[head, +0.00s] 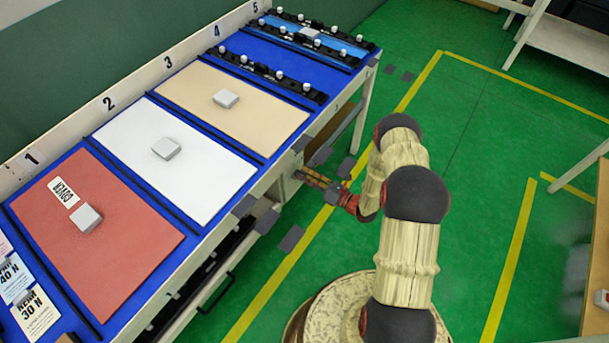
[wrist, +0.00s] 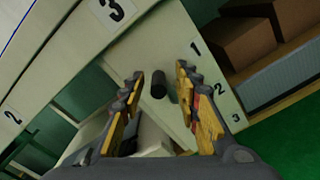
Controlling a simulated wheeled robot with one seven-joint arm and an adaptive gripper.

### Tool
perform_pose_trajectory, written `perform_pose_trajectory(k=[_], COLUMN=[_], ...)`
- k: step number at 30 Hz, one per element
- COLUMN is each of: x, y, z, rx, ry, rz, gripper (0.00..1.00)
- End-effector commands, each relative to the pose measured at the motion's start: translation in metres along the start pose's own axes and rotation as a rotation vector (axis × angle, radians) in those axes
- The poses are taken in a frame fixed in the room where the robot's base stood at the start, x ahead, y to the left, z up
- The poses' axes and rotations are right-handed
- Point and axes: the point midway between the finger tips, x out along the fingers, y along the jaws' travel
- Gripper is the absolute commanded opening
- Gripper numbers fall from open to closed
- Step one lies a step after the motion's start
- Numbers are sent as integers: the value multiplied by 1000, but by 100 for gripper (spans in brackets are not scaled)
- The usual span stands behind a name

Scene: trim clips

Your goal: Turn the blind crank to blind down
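A short dark cylindrical knob (wrist: 158,85), which looks like the crank's handle, shows between the fingertips, with a gap on each side. I cannot tell how deep it lies between them. Behind it is a pale panel (wrist: 172,45) marked 1, 2 and 3. No blind is clearly recognisable in either view, and the head view does not show the knob clearly.
The blue bench (head: 200,235) carries red, white and tan panels with small pale blocks, and black rails (head: 270,77) at the far end. Grey tabs (head: 291,238) stick out along its front. Open green floor (head: 470,130) lies to the right.

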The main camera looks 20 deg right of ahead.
Motion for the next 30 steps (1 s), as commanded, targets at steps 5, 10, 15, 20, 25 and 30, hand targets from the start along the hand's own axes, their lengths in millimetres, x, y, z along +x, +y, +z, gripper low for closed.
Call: perform_pose_trajectory(k=[5, 10, 15, 20, 25, 30], x=[0, -5, -29, -62, -92, -112], y=[0, 0, 0, -1, -1, -1], z=[-1, 0, -1, 0, 0, 0], rx=[1, 1, 4, 2, 1, 1], ry=[1, 0, -1, -2, -2, 0], rz=[1, -1, -3, -5, -4, -3], gripper=[33, 33, 33, 33, 33, 33])
